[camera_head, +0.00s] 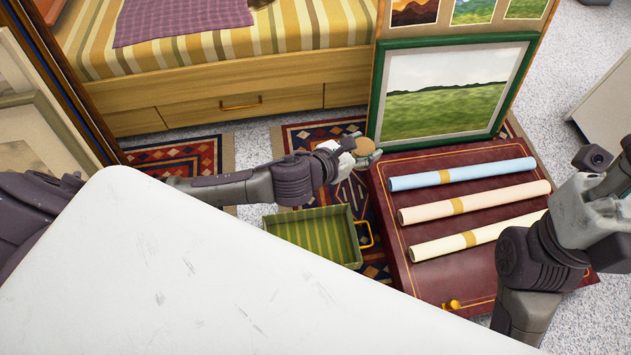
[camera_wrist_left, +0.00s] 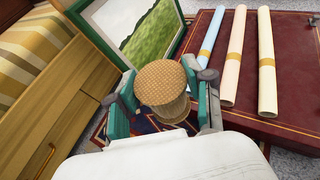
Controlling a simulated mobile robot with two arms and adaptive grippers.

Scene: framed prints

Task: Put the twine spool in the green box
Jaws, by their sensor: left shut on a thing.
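The twine spool (camera_head: 362,146) is tan with a woven-looking round top. My left gripper (camera_head: 358,156) is shut on it, above the floor beside the left edge of the dark red case. In the left wrist view the spool (camera_wrist_left: 162,90) sits between the two green-padded fingers of my left gripper (camera_wrist_left: 163,100). The green box (camera_head: 318,233) stands open on the patterned rug, below and to the left of the spool in the head view. Its striped inside shows no objects. My right gripper (camera_head: 596,175) is at the right edge, its fingertips not clearly shown.
The dark red case (camera_head: 395,215) bears several rolled prints, including a blue one (camera_head: 463,173). A green-framed landscape (camera_head: 450,90) stands behind it. A striped bed with drawers (camera_head: 240,100) is at the back. My white body covers the lower left.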

